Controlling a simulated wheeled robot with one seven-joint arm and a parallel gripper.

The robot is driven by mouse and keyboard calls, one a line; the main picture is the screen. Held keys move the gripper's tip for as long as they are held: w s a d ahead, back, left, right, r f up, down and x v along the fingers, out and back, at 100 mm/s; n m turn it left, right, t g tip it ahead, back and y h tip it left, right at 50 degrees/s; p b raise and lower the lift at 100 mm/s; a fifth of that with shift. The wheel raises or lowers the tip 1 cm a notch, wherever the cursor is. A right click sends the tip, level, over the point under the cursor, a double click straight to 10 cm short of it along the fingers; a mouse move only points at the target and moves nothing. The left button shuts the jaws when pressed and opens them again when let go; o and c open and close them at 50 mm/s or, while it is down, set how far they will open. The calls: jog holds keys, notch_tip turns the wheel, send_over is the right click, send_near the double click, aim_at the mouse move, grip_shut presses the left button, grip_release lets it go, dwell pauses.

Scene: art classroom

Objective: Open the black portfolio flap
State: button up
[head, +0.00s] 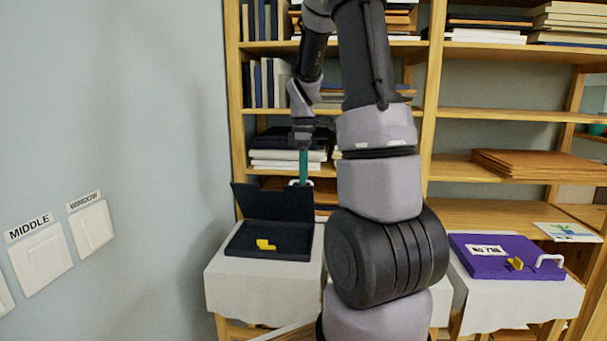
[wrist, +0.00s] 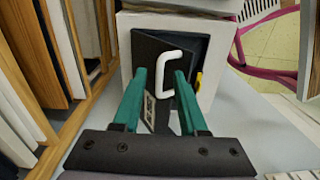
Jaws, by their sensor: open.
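The black portfolio (head: 268,240) lies on a white-clothed table, with a yellow piece (head: 265,244) inside it. Its flap (head: 272,202) stands raised, steeply tilted, along the back edge. A white handle (head: 300,182) shows at the flap's top right. My gripper (head: 304,178) points down just behind the flap's upper edge. In the wrist view, my gripper (wrist: 161,74) is open, with one green finger on each side of the white handle (wrist: 175,68). The flap (wrist: 150,50) shows its outer side with a pale label (wrist: 149,108). Whether the fingers touch the flap is hard to tell.
A purple portfolio (head: 500,262) with a white handle lies shut on the right table. Wooden shelves (head: 432,100) with books and boards stand close behind. A grey wall with switches labelled MIDDLE (head: 42,258) and WINDOW (head: 92,226) is at left. My arm hides the middle.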

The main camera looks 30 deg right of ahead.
grip_shut()
dwell(1.4)
